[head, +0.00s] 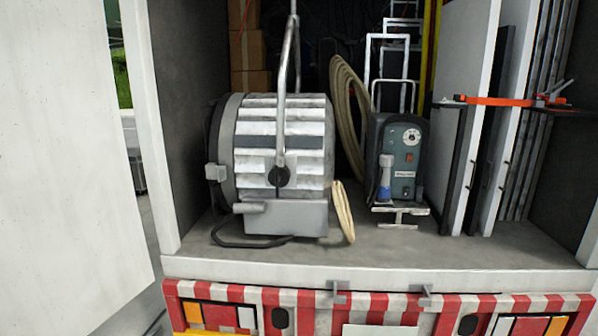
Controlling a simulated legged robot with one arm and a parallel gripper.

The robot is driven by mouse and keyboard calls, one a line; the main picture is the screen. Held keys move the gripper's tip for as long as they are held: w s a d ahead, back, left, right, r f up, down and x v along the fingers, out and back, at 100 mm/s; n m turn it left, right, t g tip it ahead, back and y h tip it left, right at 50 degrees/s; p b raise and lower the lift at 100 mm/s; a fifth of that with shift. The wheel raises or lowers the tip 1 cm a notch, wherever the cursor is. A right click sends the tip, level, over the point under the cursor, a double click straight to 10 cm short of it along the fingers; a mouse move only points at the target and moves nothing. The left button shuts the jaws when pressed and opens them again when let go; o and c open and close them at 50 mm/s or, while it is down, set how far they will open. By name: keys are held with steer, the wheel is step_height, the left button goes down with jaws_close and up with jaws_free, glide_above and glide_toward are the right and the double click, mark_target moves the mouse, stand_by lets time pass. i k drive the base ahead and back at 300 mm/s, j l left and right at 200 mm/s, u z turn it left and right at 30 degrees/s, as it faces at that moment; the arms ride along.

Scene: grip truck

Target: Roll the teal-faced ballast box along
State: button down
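The teal-faced ballast box (403,160) stands upright on the truck bed, right of centre in the head view. Its dark teal front carries a round white dial, a small orange-red switch and a blue connector plugged in at the lower left. A metal handle frame rises behind it, and a light metal foot plate (400,210) sits at its base. Whether it has wheels I cannot make out. My gripper is not in this view.
A large ribbed lamp (282,150) stands left of the box, with coiled cable (347,110) between them. White panels (470,110) held by an orange strap (500,101) stand to the right. The truck bed's front edge (400,275) is clear. An open white door (70,150) fills the left.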

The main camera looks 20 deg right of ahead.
mark_target(394, 130)
steer(key=i+l, duration=0.65)
steer(key=i+l+z, duration=0.15)
steer(key=i+l, duration=1)
steer(key=i, duration=0.25)
steer(key=l+z, duration=0.05)
